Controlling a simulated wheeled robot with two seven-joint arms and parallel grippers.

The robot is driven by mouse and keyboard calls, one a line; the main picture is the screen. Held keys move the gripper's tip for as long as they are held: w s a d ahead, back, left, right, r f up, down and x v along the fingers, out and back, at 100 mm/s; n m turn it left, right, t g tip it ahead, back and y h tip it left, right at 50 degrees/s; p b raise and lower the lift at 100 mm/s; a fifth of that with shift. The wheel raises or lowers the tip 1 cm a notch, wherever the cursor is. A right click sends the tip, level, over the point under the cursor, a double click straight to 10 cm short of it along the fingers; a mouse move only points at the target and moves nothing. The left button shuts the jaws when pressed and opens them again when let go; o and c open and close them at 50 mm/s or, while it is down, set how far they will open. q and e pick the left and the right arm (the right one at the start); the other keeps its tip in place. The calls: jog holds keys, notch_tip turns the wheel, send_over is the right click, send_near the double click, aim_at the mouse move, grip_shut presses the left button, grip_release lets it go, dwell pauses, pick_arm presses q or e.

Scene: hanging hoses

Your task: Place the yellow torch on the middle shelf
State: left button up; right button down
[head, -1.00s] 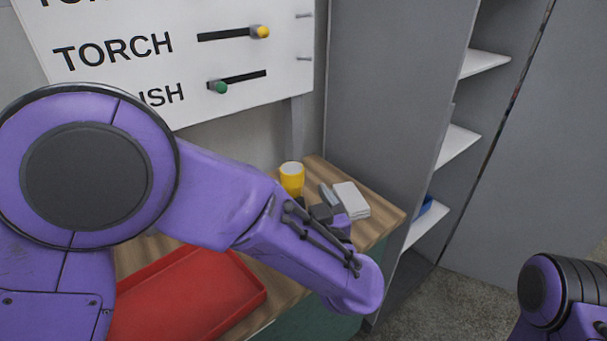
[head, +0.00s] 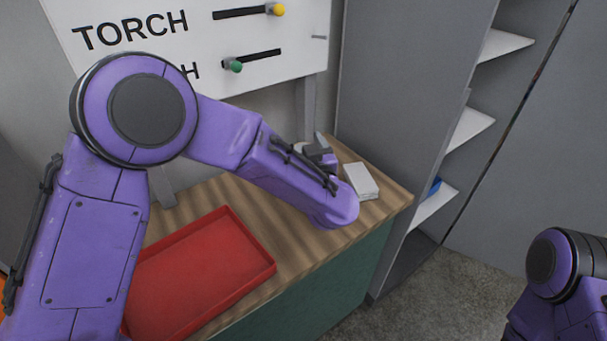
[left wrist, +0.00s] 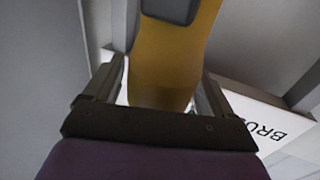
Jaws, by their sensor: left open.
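The yellow torch (left wrist: 165,65) fills the upper middle of the left wrist view, with a dark patch on it. My left gripper (left wrist: 162,75) is open, with one finger on each side of the torch. Whether the fingers touch it is unclear. In the head view my left gripper (head: 319,152) is over the back of the wooden table, and my arm hides nearly all of the torch. The middle shelf (head: 470,128) is a white board in the grey cabinet at right. My right gripper is out of view.
A white box (head: 361,181) lies on the table (head: 250,200) right of my left gripper. A red tray (head: 200,280) lies at front left. The cabinet's side panel (head: 400,90) stands between table and shelves. A blue object (head: 434,187) is on the lower shelf.

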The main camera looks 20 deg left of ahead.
pick_arm(q)
jog(key=shift+w+d, duration=0.1)
jog(key=c, duration=0.9)
grip_shut()
